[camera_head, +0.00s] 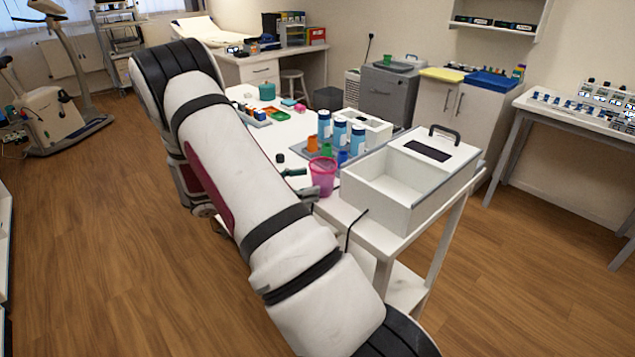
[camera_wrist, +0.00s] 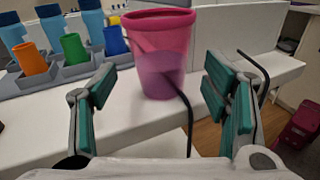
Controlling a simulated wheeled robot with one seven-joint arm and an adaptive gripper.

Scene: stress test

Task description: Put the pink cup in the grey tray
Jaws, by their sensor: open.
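The pink cup (camera_head: 323,177) is translucent and upright near the front edge of the white table. It also shows in the wrist view (camera_wrist: 158,48), ahead of my gripper and centred between its fingers. My gripper (camera_wrist: 162,88) is open and empty, with teal pads on both sides of the view. In the head view my gripper (camera_head: 298,182) is partly hidden by my arm, just left of the cup.
Several blue bottles (camera_head: 340,134) stand behind the small cups. A large white box (camera_head: 385,205) with an open compartment and a black-handled lid stands right of the pink cup. A black cable (camera_wrist: 188,112) hangs over the table's front edge. Open floor lies left of the table.

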